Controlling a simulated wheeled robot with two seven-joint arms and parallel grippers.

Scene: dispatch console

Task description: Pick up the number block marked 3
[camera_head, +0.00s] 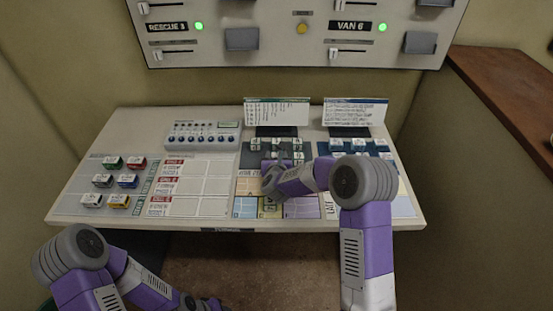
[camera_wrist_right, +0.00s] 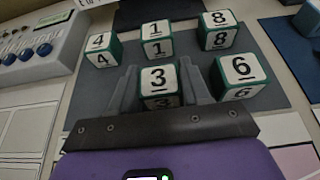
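The number block marked 3 (camera_wrist_right: 158,80) is a white and green cube on a dark grey mat (camera_wrist_right: 85,95) in the right wrist view. My right gripper (camera_wrist_right: 158,70) is open, with one grey finger on each side of this block and small gaps visible. In the head view my right gripper (camera_head: 281,157) reaches over the mat, and I cannot single out the 3 block there. My left gripper (camera_head: 203,303) is low at the bottom edge of the head view, away from the desk; its fingers are unclear.
Close to the 3 block stand blocks marked 6 (camera_wrist_right: 239,70), 1 (camera_wrist_right: 156,42), 4 (camera_wrist_right: 101,48) and 8 (camera_wrist_right: 219,30). A button panel (camera_head: 203,135) is left of the mat. Coloured blocks (camera_head: 113,162) stand at the desk's left.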

